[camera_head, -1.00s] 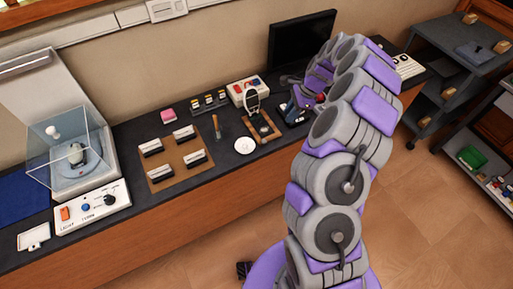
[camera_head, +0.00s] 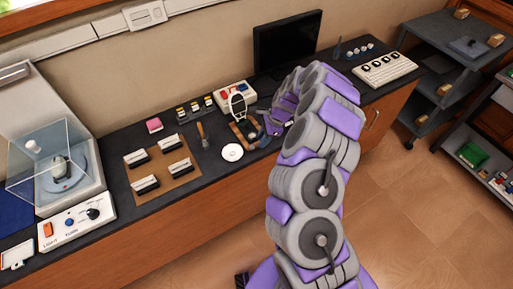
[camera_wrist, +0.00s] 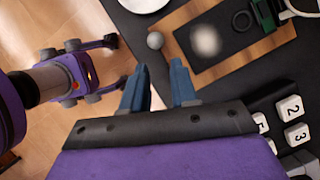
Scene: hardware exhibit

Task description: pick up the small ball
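A small grey ball (camera_wrist: 155,41) shows in the wrist view, on the dark counter beside the left edge of a wooden board. My gripper (camera_wrist: 160,76) has its two blue fingers spread, with nothing between them. The ball appears just beyond the fingertips, roughly in line with the gap and apart from both. In the head view my gripper (camera_head: 270,122) is over the counter, right beside the board with the upright round-framed device; I cannot make out the ball there.
The wooden board (camera_wrist: 285,38) carries a dark plate with a pale spot, a ring and a green part. A white disc (camera_head: 232,152) lies left of my gripper. Numbered keys (camera_wrist: 290,107) are close on the right. A monitor (camera_head: 287,42) stands behind.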

